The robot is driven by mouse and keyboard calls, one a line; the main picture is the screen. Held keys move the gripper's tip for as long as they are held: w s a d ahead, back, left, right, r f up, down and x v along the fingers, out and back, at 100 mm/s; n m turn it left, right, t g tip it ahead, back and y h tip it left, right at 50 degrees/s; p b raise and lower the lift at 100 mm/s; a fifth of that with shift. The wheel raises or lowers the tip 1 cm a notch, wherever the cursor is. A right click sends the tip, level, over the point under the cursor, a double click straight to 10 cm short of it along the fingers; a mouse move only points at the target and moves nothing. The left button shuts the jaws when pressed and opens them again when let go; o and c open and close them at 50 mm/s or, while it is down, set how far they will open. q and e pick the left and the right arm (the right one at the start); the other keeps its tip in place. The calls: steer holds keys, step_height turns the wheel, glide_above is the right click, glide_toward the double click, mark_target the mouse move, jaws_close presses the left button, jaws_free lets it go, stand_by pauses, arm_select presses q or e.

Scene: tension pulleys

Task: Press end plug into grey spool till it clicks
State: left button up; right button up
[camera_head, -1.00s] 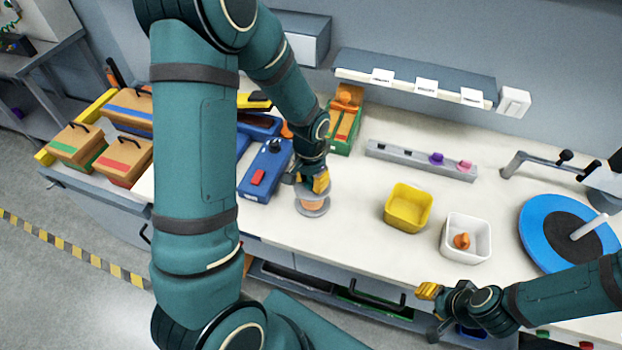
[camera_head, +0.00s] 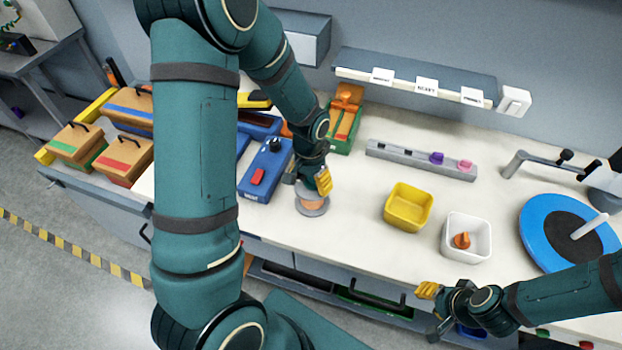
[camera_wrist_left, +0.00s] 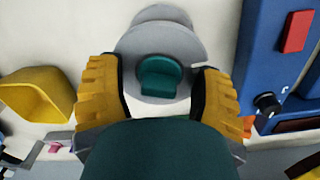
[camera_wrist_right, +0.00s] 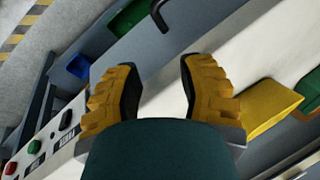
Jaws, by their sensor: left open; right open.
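The grey spool (camera_head: 312,206) stands on the bench below my left gripper (camera_head: 313,183); an orange band shows around its middle. In the left wrist view, the end plug (camera_wrist_left: 160,75), with a teal grip, sits at the centre of the spool's grey top face (camera_wrist_left: 135,45). How deep the plug sits cannot be told. My left gripper is open, its yellow fingers on either side of the plug and apart from it. My right gripper (camera_wrist_right: 157,80) is open and empty near the bench's front edge, far to the right of the spool.
A blue box with a red button (camera_head: 262,172) stands left of the spool. To the right are a yellow bin (camera_head: 408,206), a white bin (camera_head: 478,226) holding an orange piece (camera_head: 461,240), and a blue disc (camera_head: 535,220). A grey rail (camera_head: 390,152) lies behind.

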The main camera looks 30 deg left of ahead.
arm_select(q)
steer(key=shift+r, duration=0.1)
step_height(320, 180, up, 12)
steer(key=shift+a, duration=0.15)
stand_by(0.3)
stand_by(0.3)
